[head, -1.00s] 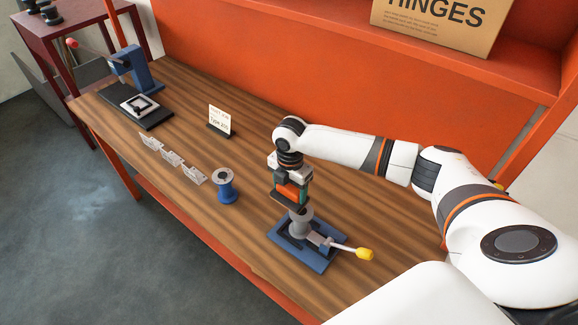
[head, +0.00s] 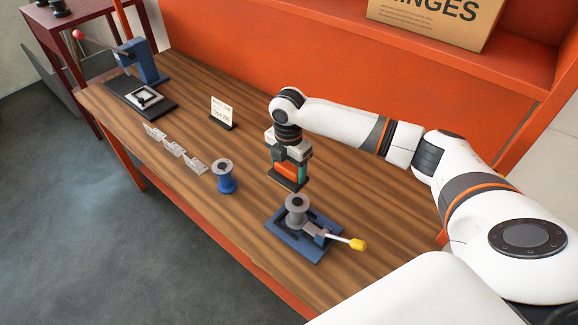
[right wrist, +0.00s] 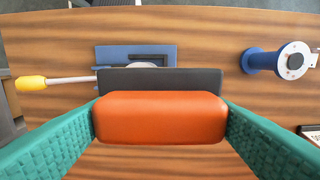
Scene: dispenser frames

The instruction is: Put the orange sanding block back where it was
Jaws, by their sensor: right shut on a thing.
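The orange sanding block (right wrist: 160,117) has a dark flat base and an orange top. It also shows in the head view (head: 286,171). My right gripper (head: 289,168) is shut on it, with a green finger on each side in the right wrist view. The block is over the table behind the blue clamp fixture (head: 300,243), which bears a grey spool (head: 297,210). I cannot tell for sure whether its base touches the wood. My left gripper is not in view.
A blue and grey spool (head: 224,176) stands to the left. Several metal hinges (head: 173,148) lie in a row. A small sign (head: 222,112) stands behind them. A blue press (head: 147,66) is at the far left. The fixture's yellow-tipped lever (head: 357,244) sticks out to the right.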

